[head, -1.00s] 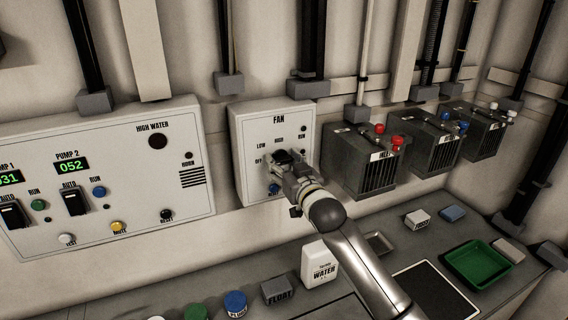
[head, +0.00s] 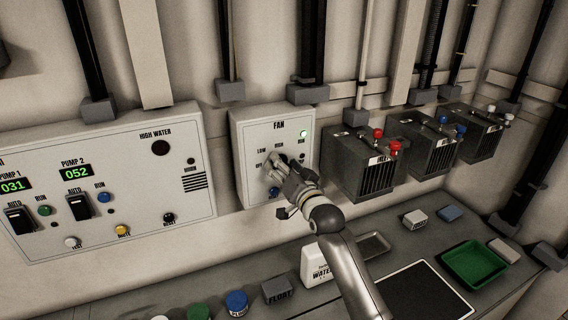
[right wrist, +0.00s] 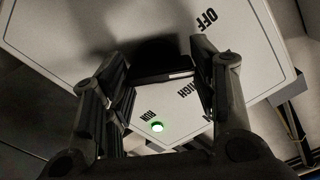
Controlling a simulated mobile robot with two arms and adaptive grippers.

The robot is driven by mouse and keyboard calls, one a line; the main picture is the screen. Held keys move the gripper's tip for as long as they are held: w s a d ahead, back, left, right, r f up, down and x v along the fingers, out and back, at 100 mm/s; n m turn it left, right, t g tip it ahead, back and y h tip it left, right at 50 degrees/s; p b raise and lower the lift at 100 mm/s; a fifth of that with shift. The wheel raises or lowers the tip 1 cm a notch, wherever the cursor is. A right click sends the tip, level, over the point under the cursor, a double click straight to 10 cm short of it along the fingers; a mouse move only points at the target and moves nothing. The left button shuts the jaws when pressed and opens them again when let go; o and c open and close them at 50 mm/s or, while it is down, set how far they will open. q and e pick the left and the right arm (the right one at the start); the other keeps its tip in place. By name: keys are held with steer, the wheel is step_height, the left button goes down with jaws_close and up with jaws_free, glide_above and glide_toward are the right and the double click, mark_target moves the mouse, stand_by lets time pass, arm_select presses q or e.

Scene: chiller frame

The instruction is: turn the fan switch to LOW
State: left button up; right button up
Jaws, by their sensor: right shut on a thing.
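The white fan panel (head: 247,140) is on the wall, with LOW, HIGH and OFF labels around its switch. My right gripper (head: 277,166) is at this switch. In the right wrist view, the dark switch knob (right wrist: 160,62) lies between the fingers of my right gripper (right wrist: 163,83), which is shut on it. The OFF and HIGH labels show there, but LOW seems hidden behind a finger. I cannot tell where the knob points. The run lamp (head: 303,134) glows green, also in the right wrist view (right wrist: 157,127). My left gripper is not in view.
A pump panel (head: 120,170) is left of the fan panel. Grey boxes with red and blue terminals (head: 365,170) are to its right. The bench below holds a white water container (head: 318,262), a green tray (head: 476,262) and several coloured caps (head: 236,304).

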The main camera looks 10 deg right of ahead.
steer(key=shift+m+p, duration=0.45)
steer(key=shift+m, duration=0.75)
steer(key=o, duration=1)
steer(key=s+d, duration=0.2)
steer(key=s, duration=0.9)
steer(key=shift+s+d, duration=0.2)
steer(key=shift+s, duration=0.2)
